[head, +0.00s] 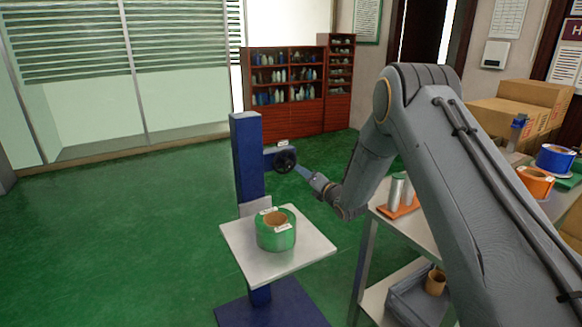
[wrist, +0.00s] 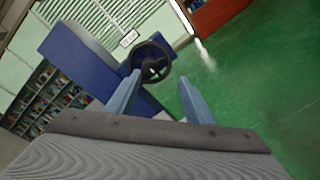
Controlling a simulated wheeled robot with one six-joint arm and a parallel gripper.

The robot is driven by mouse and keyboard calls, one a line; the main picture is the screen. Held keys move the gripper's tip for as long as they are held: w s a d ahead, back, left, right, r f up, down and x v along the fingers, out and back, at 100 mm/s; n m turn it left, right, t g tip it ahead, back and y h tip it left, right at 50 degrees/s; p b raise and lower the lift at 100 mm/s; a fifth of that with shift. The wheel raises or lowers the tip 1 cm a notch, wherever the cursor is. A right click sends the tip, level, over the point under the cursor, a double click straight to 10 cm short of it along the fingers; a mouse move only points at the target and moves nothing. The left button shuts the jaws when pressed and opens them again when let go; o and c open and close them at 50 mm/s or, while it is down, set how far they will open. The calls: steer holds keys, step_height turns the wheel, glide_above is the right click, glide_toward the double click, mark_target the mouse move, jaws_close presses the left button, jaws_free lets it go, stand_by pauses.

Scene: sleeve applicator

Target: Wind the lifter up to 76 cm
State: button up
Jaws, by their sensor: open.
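The lifter has a blue column (head: 247,160) on a blue base (head: 270,310). Its pale platform (head: 312,246) carries a green roll (head: 276,236) with a brown core. A black handwheel (head: 285,160) sits on a blue housing at the column's right side. In the wrist view the handwheel (wrist: 152,62) appears ahead of my fingers, with a small white label beside it. My gripper (head: 304,172) is close to the handwheel at its right. In the wrist view my gripper (wrist: 160,95) is open, its two blue fingers apart with nothing between them. Contact with the wheel cannot be told. The height reading is not legible.
Green floor (head: 110,230) left of the lifter is clear.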

mark_target(289, 165)
steer(key=shift+w+a+n+y+p, duration=0.3)
steer(key=shift+w+a+n, duration=0.25)
steer(key=shift+w+a, duration=1.1)
steer(key=shift+w+a+n+y+p, duration=0.3)
steer(key=shift+w+a+n, duration=0.25)
steer(key=shift+w+a, duration=1.05)
steer(key=shift+d, duration=0.15)
steer(key=c, duration=1.1)
steer(key=shift+o, duration=0.3)
steer(key=shift+m+b, duration=0.3)
steer(key=shift+b, duration=0.1)
